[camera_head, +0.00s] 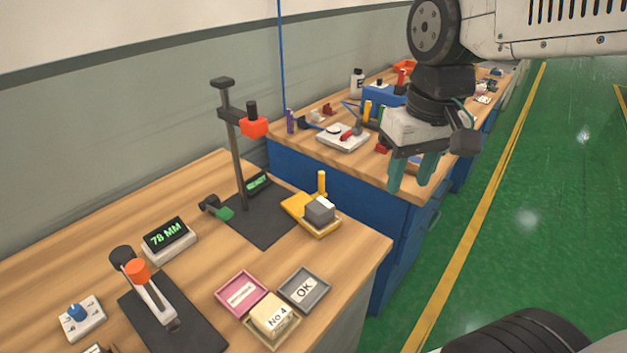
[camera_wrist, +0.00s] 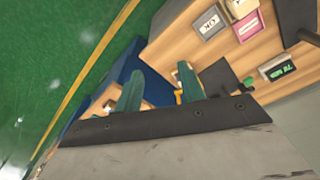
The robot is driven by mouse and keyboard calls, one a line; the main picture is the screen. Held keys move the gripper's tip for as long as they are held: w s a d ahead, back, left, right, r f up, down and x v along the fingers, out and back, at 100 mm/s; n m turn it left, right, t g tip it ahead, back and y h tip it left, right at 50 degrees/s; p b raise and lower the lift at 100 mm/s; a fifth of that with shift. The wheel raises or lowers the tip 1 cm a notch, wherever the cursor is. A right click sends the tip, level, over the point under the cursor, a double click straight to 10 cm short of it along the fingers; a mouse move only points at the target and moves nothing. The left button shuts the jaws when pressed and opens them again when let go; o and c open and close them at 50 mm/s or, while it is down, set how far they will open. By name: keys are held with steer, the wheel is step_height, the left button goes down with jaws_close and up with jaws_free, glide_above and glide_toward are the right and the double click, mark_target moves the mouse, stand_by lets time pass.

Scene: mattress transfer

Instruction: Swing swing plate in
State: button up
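The likely swing plate is a yellow plate (camera_head: 296,207) with an upright yellow post (camera_head: 322,183) at its back corner. A grey block (camera_head: 319,210) sits on it. The plate is by the right edge of the near bench, beside a dark base (camera_head: 262,222) with a column. My gripper (camera_head: 411,187) is right of and above the plate, apart from it, over the bench's side. Its two teal fingers are spread and empty. In the wrist view the gripper (camera_wrist: 160,70) mostly hides the plate; only a bit of yellow (camera_wrist: 178,97) shows by a finger.
The column (camera_head: 235,150) carries an orange-red head (camera_head: 254,127). A green-tipped lever (camera_head: 219,208), a 78 MM display (camera_head: 167,240), an orange-knobbed lever (camera_head: 137,271), a pink tray (camera_head: 241,292), a No 4 block (camera_head: 274,313) and an OK tray (camera_head: 304,290) share the bench. A cluttered blue bench (camera_head: 340,180) stands behind.

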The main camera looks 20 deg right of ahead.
steer(key=w+a+f+n, duration=0.1)
steer(key=w+f, duration=0.2)
steer(key=w, duration=1.4)
steer(key=n+g, duration=0.1)
glide_above(322, 172)
steer(key=f, duration=1.3)
steer(key=shift+s, duration=0.3)
steer(key=shift+w+f, duration=0.25)
steer(key=shift+f, duration=0.35)
step_height(322, 172, down, 7)
steer(key=shift+f, duration=0.1)
steer(key=shift+c, duration=0.3)
jaws_close()
